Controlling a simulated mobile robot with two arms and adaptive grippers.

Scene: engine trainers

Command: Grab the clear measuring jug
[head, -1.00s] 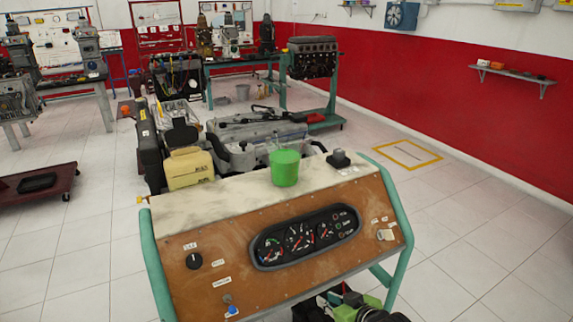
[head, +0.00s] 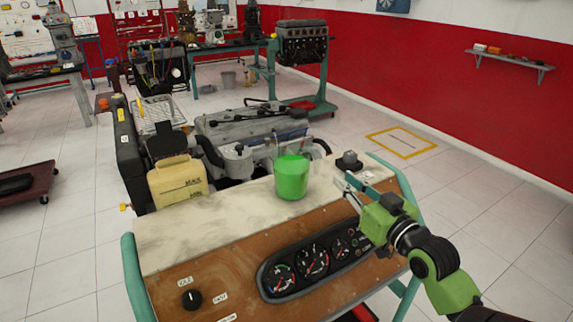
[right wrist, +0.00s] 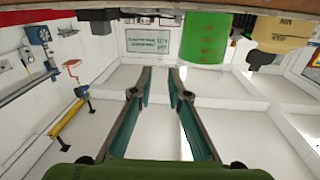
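The measuring jug (head: 291,178) stands upright on the pale top of the engine trainer's console (head: 160,236). It looks green in its lower part, with a clear rim and a clear side part at the upper right. In the right wrist view the jug (right wrist: 205,40) shows inverted near the top, beyond and right of the fingertips. My right gripper (head: 346,186) is to the right of the jug, apart from it. Its fingers (right wrist: 160,72) are apart with nothing between them. My left gripper is not in view.
A small dark knob-like part (head: 349,161) stands on the console top behind my right gripper. A yellowish container (head: 177,181) is at the left back, and a grey engine (head: 250,130) lies behind the jug. The console top left of the jug is clear.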

